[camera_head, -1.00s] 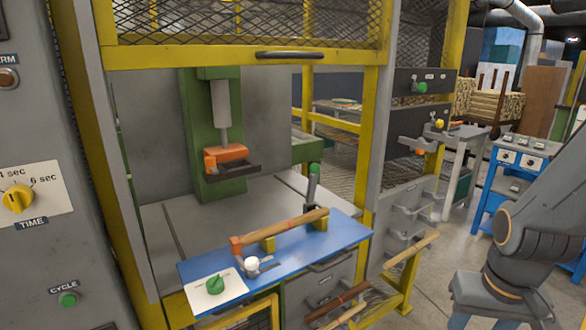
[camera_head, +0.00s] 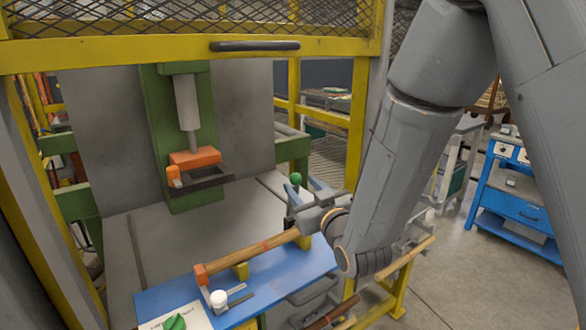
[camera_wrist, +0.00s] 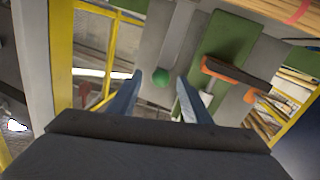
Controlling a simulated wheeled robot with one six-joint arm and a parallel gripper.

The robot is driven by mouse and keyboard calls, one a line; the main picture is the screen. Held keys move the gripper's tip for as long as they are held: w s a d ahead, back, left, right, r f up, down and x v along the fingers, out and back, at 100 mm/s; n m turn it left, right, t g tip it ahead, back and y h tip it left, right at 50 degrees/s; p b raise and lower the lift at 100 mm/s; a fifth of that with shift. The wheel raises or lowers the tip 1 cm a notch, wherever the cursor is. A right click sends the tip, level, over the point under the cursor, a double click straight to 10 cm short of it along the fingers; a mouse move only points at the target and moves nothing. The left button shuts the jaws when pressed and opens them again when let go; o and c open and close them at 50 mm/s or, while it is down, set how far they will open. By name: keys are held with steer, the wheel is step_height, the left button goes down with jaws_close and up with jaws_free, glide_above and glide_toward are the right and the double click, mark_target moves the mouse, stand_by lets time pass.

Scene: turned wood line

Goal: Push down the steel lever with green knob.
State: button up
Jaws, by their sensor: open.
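The lever's green knob (camera_head: 295,178) stands up past the back right corner of the blue bench plate (camera_head: 265,286) in the head view. The lever's shaft is mostly hidden there behind my gripper (camera_head: 306,190). My gripper is open, its blue fingers close to the knob. In the wrist view the green knob (camera_wrist: 161,77) lies between the two fingertips of my gripper (camera_wrist: 160,76), with gaps on both sides. I cannot tell how far in depth the fingers are from it. Nothing is held.
A turned wooden handle (camera_head: 250,252) lies across the blue plate on yellow supports. A white-knobbed clamp (camera_head: 218,298) and green dial (camera_head: 175,322) are at the front left. A green press column with an orange head (camera_head: 194,158) stands behind. A yellow frame bar (camera_head: 140,52) crosses above.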

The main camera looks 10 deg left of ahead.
steer(key=shift+a+r, duration=0.2)
steer(key=shift+a, duration=0.15)
steer(key=p+x, duration=0.2)
steer(key=x, duration=0.5)
steer(key=shift+w+a+p, duration=0.15)
steer(key=shift+w+p, duration=0.2)
steer(key=shift+w, duration=0.05)
jaws_close()
